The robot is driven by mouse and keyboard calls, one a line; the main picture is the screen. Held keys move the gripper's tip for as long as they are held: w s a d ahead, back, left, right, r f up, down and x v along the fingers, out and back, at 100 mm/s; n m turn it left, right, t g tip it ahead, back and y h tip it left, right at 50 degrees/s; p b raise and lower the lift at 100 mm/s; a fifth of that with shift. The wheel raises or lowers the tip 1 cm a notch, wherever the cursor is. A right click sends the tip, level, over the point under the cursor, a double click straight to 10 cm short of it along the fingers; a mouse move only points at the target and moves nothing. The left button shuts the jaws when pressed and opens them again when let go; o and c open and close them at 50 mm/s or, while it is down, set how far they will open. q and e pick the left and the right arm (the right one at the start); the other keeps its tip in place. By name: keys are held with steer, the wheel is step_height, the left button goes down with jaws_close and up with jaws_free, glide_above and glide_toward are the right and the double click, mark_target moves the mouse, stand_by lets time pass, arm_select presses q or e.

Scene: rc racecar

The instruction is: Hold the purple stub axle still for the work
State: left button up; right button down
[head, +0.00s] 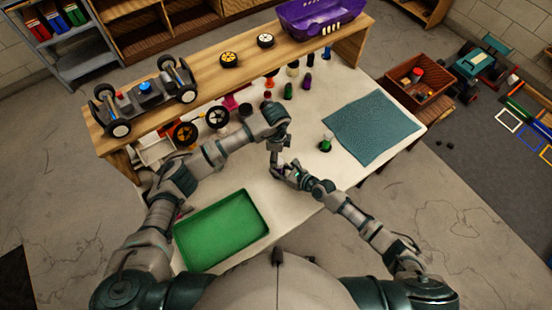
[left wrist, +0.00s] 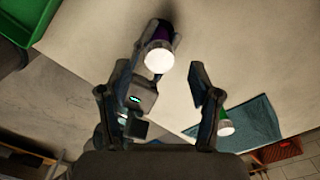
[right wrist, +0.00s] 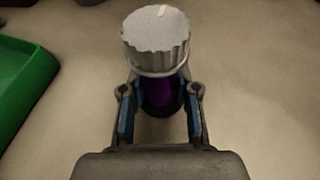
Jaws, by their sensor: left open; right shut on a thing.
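The purple stub axle (right wrist: 160,96) stands upright between the fingers of my right gripper (right wrist: 160,108), which is shut on it. A ridged grey-white cap (right wrist: 156,35) with a pale mark sits on its top. In the left wrist view the axle (left wrist: 160,29) and its white cap (left wrist: 159,58) show just beyond my left gripper (left wrist: 164,80). That gripper is open, with nothing between its fingers. In the head view my left gripper (head: 275,138) is just above my right gripper (head: 284,170); the axle there is mostly hidden.
A green tray (head: 222,228) lies at the front left of the white table. A teal mat (head: 372,128) lies at the right. A green part with a white top (head: 326,142) stands between. Several small coloured parts and wheels are below the wooden shelf (head: 205,88).

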mark_target(279, 160)
arm_select(q)
steer(key=f, duration=0.2)
steer(key=d+f, duration=0.1)
steer(key=f, duration=0.1)
steer(key=shift+f, duration=0.15)
steer(key=shift+a, duration=0.4)
steer(key=c, duration=1.1)
steer(key=shift+d, duration=0.25)
steer(key=shift+c, duration=0.3)
steer(key=shift+d, duration=0.1)
